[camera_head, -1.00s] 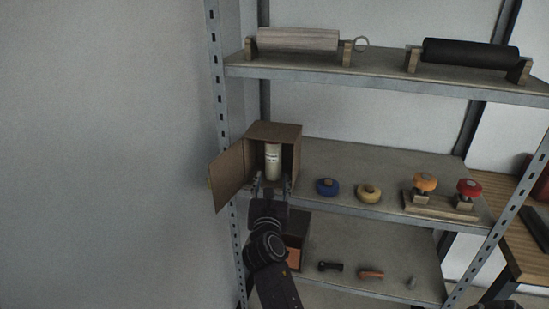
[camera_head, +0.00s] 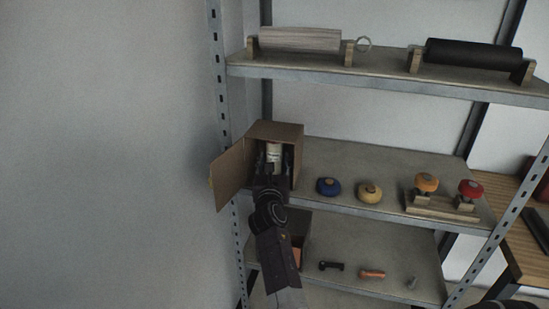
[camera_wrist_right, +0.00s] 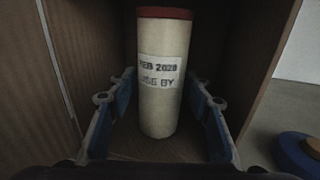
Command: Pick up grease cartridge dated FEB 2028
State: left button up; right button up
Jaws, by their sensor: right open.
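The grease cartridge (camera_wrist_right: 160,105) stands upright inside an open cardboard box. It is cream with a red top, and its label reads FEB 2028 above USE BY, the last digit blurred. In the head view the cartridge (camera_head: 273,153) shows above my right gripper. My right gripper (camera_wrist_right: 158,108) is open inside the box mouth, with one blue-padded finger on each side of the cartridge's lower part. I see no clear contact. In the head view the right gripper (camera_head: 273,165) hides the cartridge's lower part. My left gripper is not in view.
The cardboard box (camera_head: 275,130) has its door (camera_head: 233,175) swung open to the left. A roller shelf (camera_head: 390,80) is above.

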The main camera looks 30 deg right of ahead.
jog(key=shift+s, duration=0.1)
jog(key=c, duration=1)
jog(key=shift+r, duration=0.1)
jog(key=shift+c, duration=1)
jog(key=shift+r, duration=0.1)
